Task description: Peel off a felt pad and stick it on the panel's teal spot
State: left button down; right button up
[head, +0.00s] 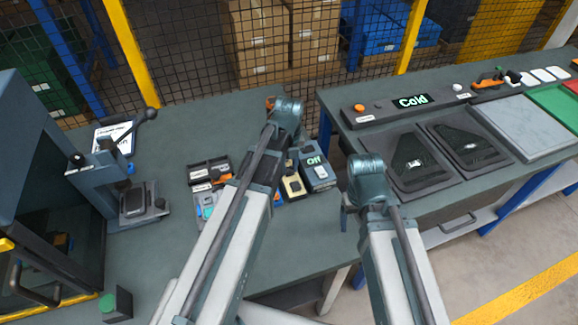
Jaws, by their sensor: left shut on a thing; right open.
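My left gripper (286,140) is over the back part of the left bench. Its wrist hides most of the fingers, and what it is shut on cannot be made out. A small orange part (270,102) shows beside that wrist; I cannot tell whether it is held. My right gripper (346,212) is open near the gap between the benches. No felt pad or teal-spotted panel can be identified for certain. A tray (208,212) with small pale and teal pieces lies left of my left arm, partly hidden by it.
A lever press (130,190) stands at left. Black bins (210,170) sit mid-bench.

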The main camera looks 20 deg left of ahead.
aim_at(289, 170)
pick_arm(q)
jog(key=shift+r, duration=0.15)
pick_arm(e)
jog(key=shift+r, duration=0.15)
pick_arm(q)
jog(key=shift+r+p, duration=2.95)
jog(key=shift+p, duration=0.15)
pick_arm(e)
notch_tip(289, 170, up, 6)
jog(key=shift+f, duration=0.1)
jog(key=shift+c, duration=0.3)
